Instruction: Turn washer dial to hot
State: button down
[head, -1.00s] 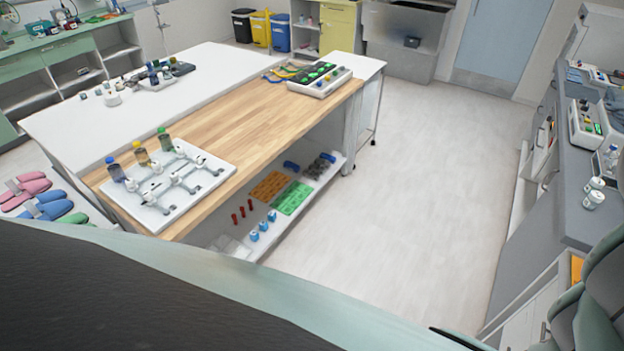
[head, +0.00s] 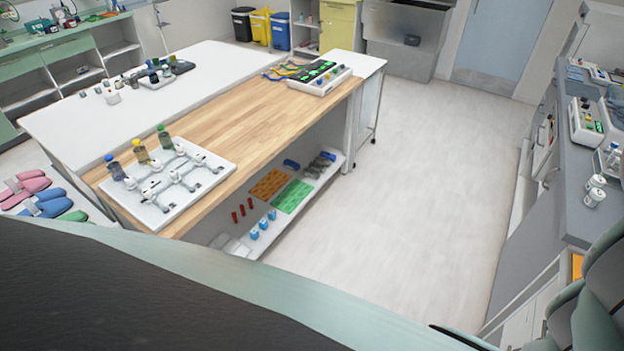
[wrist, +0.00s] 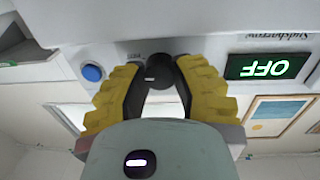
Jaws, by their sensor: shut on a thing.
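In the wrist view, my gripper (wrist: 160,75) has yellow ribbed fingers with black inner pads. The fingers are shut on a round black dial (wrist: 161,70) on a pale appliance panel (wrist: 205,50). A small light mark shows on the dial's face. The picture is upside down there. A round blue button (wrist: 92,73) sits on the panel to the left of the dial. The label near the dial is partly hidden by the fingers. My gripper and the dial do not show in the head view.
In the head view, a wooden-topped table (head: 255,100) holds a white board with bottles (head: 170,185). A grey counter (head: 580,150) with devices runs along the right. The pale floor (head: 420,180) between them is clear.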

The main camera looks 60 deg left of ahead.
jog(key=m+b, duration=0.1)
jog(key=m, duration=0.3)
jog(key=shift+f+b, duration=0.15)
jog(key=shift+b, duration=0.2)
jog(key=shift+m, duration=0.4)
jog(key=c, duration=0.7)
grip_release()
jog(key=shift+o, duration=0.2)
jog(key=v, duration=1.2)
jog(key=shift+r, duration=0.3)
